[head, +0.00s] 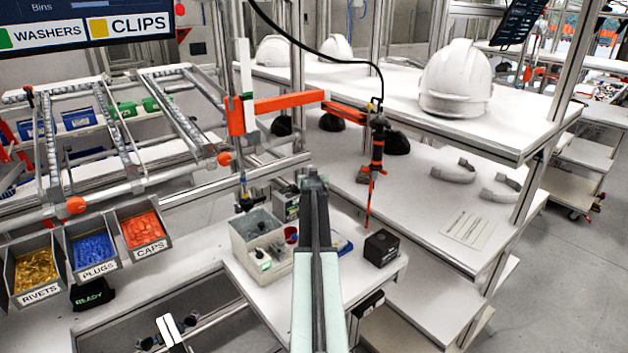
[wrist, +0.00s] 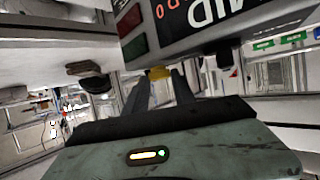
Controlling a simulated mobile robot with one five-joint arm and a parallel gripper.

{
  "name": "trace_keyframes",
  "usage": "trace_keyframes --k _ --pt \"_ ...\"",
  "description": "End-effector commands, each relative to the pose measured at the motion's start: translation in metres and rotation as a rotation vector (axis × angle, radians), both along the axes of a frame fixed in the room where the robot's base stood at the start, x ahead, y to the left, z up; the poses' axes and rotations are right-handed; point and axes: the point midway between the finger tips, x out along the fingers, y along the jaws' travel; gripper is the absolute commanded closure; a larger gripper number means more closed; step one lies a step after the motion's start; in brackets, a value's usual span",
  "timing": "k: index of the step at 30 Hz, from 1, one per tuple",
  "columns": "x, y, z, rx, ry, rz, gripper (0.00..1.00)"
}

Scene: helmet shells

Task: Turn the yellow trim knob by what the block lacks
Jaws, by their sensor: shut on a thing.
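In the wrist view, the yellow knob (wrist: 160,72) sits under the lower edge of a dark box (wrist: 190,35). The box carries upside-down white lettering that looks like "MID", red digits and coloured patches. The two grey fingers of my gripper (wrist: 161,80) reach up to the knob and are shut on it, one on each side. In the head view, my arm hides the fingertips and the knob. A small black block (head: 381,248) lies on the small white table, right of my arm. I cannot read a value on it.
A grey bin (head: 258,240) with small items stands left of my arm. A hanging orange-and-black tool (head: 376,150) points down near the block. White shelves with a helmet shell (head: 456,78) stand to the right. Labelled part bins (head: 92,250) are at left.

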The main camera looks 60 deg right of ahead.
Motion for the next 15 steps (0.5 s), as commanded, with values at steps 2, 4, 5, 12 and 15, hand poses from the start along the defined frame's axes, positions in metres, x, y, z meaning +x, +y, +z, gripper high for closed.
trace_keyframes --k 2,4,5,12,15 --pt "0.0018 0.0027 -0.0027 0.007 0.008 -0.039 1.0" --pt "0.0027 0.003 -0.003 0.007 0.008 -0.077 1.0" --pt "0.0031 0.0031 -0.0028 0.007 0.008 -0.093 1.0" --pt "0.004 0.0038 -0.0015 0.002 0.003 -0.177 1.0" --pt "0.0039 0.0038 -0.001 0.001 0.0 -0.184 1.0"
